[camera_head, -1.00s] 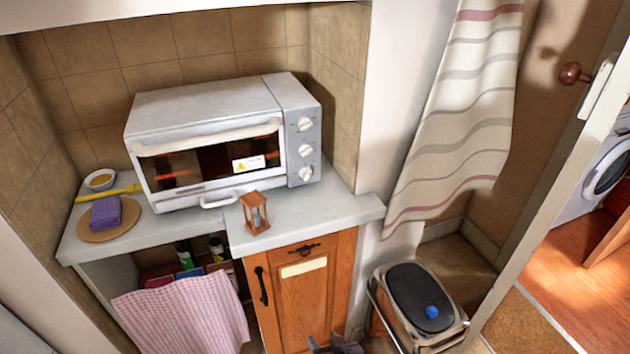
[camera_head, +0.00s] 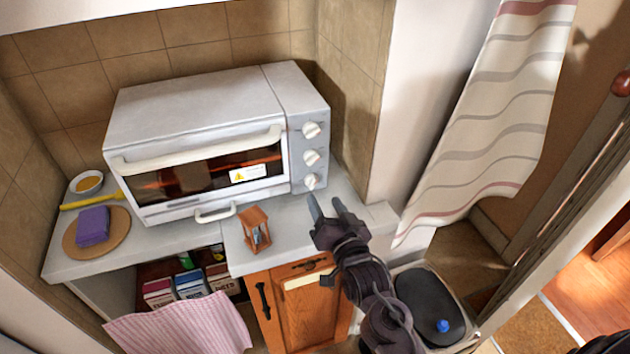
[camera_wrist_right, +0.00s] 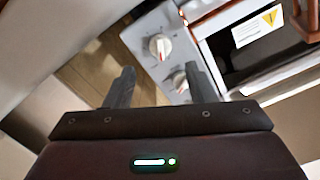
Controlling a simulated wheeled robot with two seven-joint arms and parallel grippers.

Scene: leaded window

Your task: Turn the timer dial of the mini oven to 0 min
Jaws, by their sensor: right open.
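The white mini oven (camera_head: 200,110) stands on the counter. Its right-hand panel carries a column of white dials: an upper one (camera_head: 311,130), a middle one (camera_head: 315,157) and a lower one (camera_head: 311,181). I cannot read which is the timer or their settings. My right gripper (camera_head: 326,203) is open and empty, in front of the counter, just below the lower dial in the head view. In the right wrist view, one dial (camera_wrist_right: 160,46) with a red mark shows between the open fingers (camera_wrist_right: 160,72); another dial is partly hidden by a finger. My left gripper is not in view.
The oven's door handle (camera_head: 200,150) juts out beside the dials. A tiled wall (camera_head: 350,75) lies close right of the oven. A bin (camera_head: 430,300) stands below.

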